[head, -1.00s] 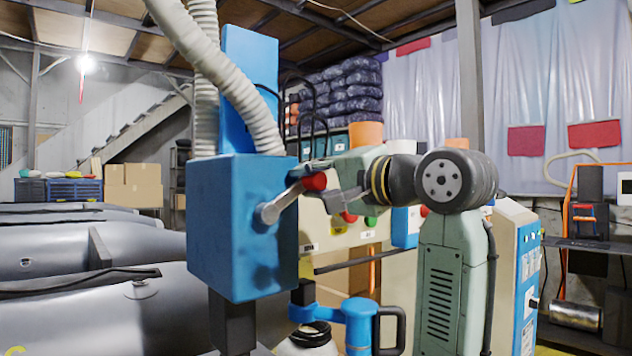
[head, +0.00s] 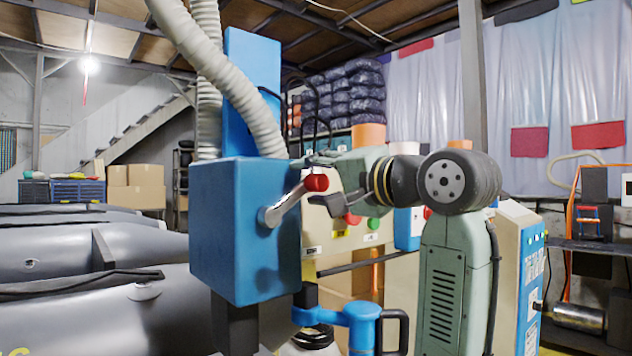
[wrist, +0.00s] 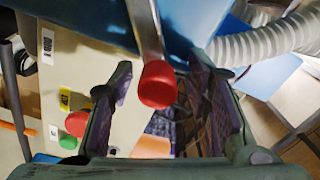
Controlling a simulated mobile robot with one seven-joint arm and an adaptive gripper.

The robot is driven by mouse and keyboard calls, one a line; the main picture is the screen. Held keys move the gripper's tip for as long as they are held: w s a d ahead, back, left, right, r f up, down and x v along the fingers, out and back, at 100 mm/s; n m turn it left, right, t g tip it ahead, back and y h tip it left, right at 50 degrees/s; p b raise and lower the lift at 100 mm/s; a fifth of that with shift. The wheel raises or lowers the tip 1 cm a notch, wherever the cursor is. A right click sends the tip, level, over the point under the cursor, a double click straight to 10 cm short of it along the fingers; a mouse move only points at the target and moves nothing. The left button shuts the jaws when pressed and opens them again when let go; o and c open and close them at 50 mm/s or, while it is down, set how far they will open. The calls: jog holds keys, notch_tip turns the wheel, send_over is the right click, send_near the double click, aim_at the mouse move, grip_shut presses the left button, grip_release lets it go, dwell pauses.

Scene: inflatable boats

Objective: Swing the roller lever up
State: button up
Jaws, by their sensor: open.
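The roller lever (head: 290,200) is a metal arm on the side of a blue box (head: 232,235). It slants up and right from its pivot to a red roller end (head: 316,182). My gripper (head: 318,182) is at the red end, with one finger above it and one below in the head view. In the wrist view, my gripper (wrist: 162,95) is open and the red end (wrist: 158,85) shows between the spread fingers, with visible gaps to both. The lever's rod (wrist: 145,30) runs up to the blue box there.
Ribbed grey hoses (head: 235,70) rise above the box. Behind my gripper is a cream panel with red and green buttons (head: 373,223). A blue clamp-like fitting (head: 355,318) stands below. Grey inflatable boats (head: 100,300) lie at left.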

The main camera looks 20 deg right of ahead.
jog(key=shift+s, duration=0.1)
jog(key=v, duration=1.2)
